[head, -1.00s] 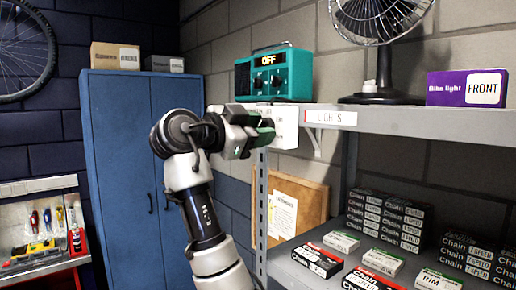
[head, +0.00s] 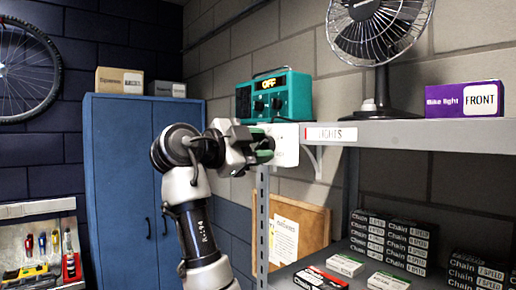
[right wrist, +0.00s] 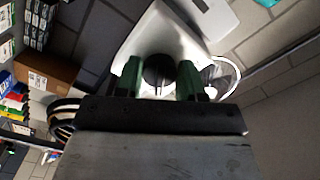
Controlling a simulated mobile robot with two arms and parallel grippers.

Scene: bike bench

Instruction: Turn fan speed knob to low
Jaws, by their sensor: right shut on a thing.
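A dark round knob (right wrist: 158,72) sits on a white box in the right wrist view, between the two green fingertips of my right gripper (right wrist: 160,82). The gripper is shut on this knob. In the head view the same gripper (head: 262,146) is at the front of the white box (head: 286,150), beside the shelf's left end. The gripper hides the knob there, and I cannot read its setting. A dark fan (head: 379,30) stands on the shelf. My left gripper is not in view.
A teal radio (head: 299,92) reading OFF stands just above my gripper on the shelf (head: 420,132). A purple bike light box (head: 452,101) stands to the right. Chain boxes (head: 408,242) fill the lower shelf. A blue cabinet (head: 115,190) stands at the left.

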